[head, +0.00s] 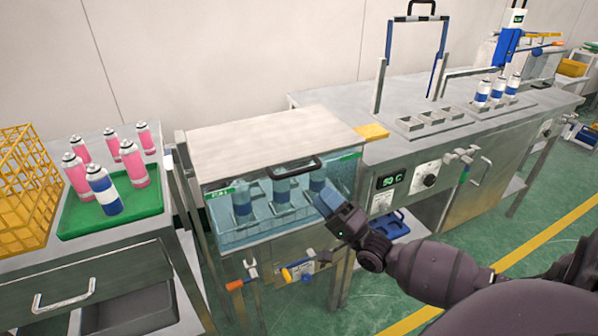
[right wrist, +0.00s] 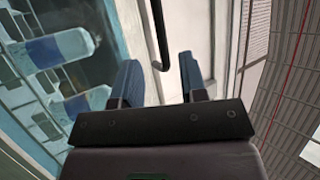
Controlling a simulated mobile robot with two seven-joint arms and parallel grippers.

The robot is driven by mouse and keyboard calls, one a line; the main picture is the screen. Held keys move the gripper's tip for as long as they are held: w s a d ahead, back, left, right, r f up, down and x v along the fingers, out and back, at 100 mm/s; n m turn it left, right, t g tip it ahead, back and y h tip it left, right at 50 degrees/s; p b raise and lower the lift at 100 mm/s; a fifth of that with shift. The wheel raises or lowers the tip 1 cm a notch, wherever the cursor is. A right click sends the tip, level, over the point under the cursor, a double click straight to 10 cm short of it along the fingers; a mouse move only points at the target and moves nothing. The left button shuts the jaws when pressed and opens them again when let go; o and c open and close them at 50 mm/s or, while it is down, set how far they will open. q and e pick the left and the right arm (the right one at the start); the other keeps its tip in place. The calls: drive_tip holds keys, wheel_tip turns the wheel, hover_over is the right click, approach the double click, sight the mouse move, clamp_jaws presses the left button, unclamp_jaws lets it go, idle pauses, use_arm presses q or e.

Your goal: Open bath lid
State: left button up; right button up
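The bath (head: 232,236) is a clear-walled tank holding several blue-banded cans in water. Its pale flat lid (head: 265,138) lies shut on top. The black lid handle (head: 292,172) sits along the lid's front edge, and in the right wrist view its bar (right wrist: 157,35) shows ahead between my fingers. My right gripper (head: 328,203) is at the bath's front right corner, just right of and below the handle. In the right wrist view the two blue fingers (right wrist: 160,72) are apart with nothing gripped. My left gripper is out of view.
A green tray (head: 135,205) with pink cans and one blue-banded can is on the left table, beside a yellow crate (head: 25,190). The right bench (head: 340,100) holds a can rack, a 50 C display (head: 388,182) and a crimping stand. Valves project below the bath.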

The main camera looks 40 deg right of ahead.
sight(299, 170)
drive_tip(key=x, duration=0.9)
drive_tip(key=shift+c, duration=0.4)
clamp_jaws()
